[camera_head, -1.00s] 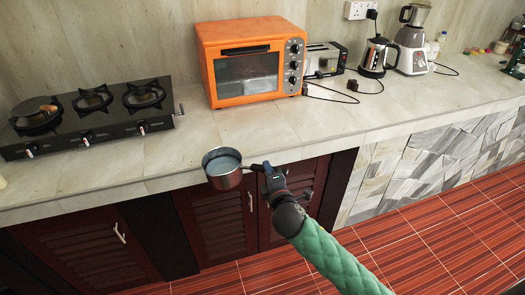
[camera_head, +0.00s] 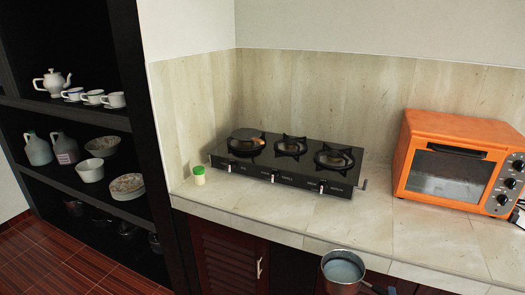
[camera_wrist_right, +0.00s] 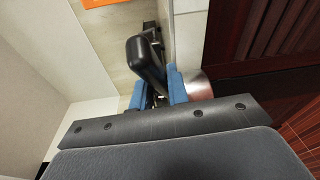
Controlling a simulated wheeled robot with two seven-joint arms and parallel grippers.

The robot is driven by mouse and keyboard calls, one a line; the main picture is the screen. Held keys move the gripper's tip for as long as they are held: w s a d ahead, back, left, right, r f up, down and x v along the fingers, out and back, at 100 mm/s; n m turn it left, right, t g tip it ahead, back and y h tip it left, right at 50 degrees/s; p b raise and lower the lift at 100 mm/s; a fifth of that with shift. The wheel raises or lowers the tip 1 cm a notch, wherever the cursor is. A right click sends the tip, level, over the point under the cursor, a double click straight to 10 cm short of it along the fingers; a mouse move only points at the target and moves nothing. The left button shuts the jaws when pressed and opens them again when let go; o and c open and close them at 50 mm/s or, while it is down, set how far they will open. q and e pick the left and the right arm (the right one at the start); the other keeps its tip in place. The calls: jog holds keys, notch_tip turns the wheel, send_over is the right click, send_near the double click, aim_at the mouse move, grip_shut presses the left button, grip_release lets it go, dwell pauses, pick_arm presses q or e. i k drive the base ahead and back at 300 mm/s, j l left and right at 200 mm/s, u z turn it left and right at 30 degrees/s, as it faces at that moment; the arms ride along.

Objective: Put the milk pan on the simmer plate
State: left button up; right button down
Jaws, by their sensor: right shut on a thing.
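The milk pan (camera_head: 342,272), a small metal pan with a grey-blue inside, is upright at the bottom of the head view, in front of the counter edge. My right gripper (camera_wrist_right: 158,92) is shut on its black handle (camera_wrist_right: 148,62), the blue finger pads on either side. In the right wrist view, part of the pan's shiny side (camera_wrist_right: 198,86) shows beyond the fingers. A dark round plate (camera_head: 246,142) with a small brown part lies on the left burner of the black hob; it looks like the simmer plate. My left gripper is not in view.
The hob (camera_head: 285,165) stands on the stone counter (camera_head: 300,215), its other two burners bare. A green-lidded jar (camera_head: 199,176) is left of it and an orange oven (camera_head: 455,165) right. Counter in front of the hob is clear. A dark shelf (camera_head: 80,115) with crockery stands left.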

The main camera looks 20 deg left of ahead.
aim_at(249, 139)
jog(key=u, duration=1.25)
jog(key=i+l+u, duration=0.15)
jog(key=l+u, duration=0.2)
jog(key=i+l+u, duration=0.1)
jog(key=l+u, duration=0.25)
